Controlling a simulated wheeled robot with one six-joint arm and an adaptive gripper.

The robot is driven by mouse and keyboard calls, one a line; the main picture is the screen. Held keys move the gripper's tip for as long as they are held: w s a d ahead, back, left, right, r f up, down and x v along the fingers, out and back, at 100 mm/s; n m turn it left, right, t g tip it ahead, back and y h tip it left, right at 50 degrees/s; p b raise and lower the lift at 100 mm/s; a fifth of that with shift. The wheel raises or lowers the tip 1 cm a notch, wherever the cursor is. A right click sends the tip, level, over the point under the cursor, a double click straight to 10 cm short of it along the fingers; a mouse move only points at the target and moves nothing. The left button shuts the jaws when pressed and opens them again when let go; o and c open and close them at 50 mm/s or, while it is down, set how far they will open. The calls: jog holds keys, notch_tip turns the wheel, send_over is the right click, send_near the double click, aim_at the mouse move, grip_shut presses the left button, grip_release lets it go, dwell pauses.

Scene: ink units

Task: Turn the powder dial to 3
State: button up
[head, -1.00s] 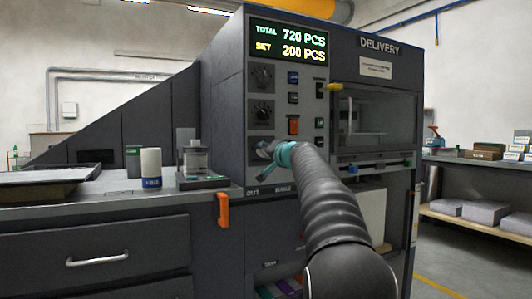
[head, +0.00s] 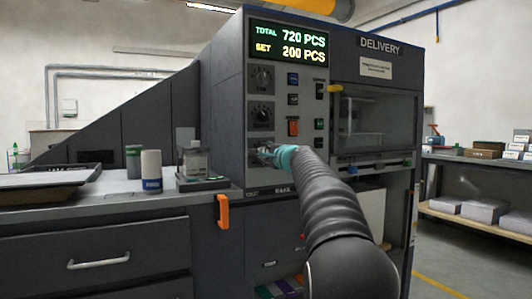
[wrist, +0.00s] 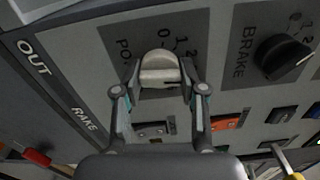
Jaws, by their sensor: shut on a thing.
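The powder dial (wrist: 160,68) is a pale grey knob on a dark plate with 0, 1 and 2 printed by it; the label beside it shows only "PO". In the wrist view the fingers of my gripper (wrist: 160,84) sit on either side of the knob, shut on it. A 3 on this dial is not visible and the exact setting cannot be read. In the head view my gripper (head: 262,151) is at the lower left of the control panel and hides most of the dial.
The brake dial (wrist: 285,56), a black knob, is beside the powder dial. An orange switch (head: 293,127) and several buttons are close by. An orange handle (head: 222,211) sticks out below left. A blue-labelled white container (head: 151,171) stands on the counter at left.

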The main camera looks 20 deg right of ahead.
jog(key=shift+m, duration=0.6)
jog(key=o, duration=1.1)
jog(key=shift+o, duration=0.2)
jog(key=shift+s, duration=0.1)
jog(key=s, duration=1.1)
jog(key=shift+s+d, duration=0.2)
jog(key=shift+s, duration=0.2)
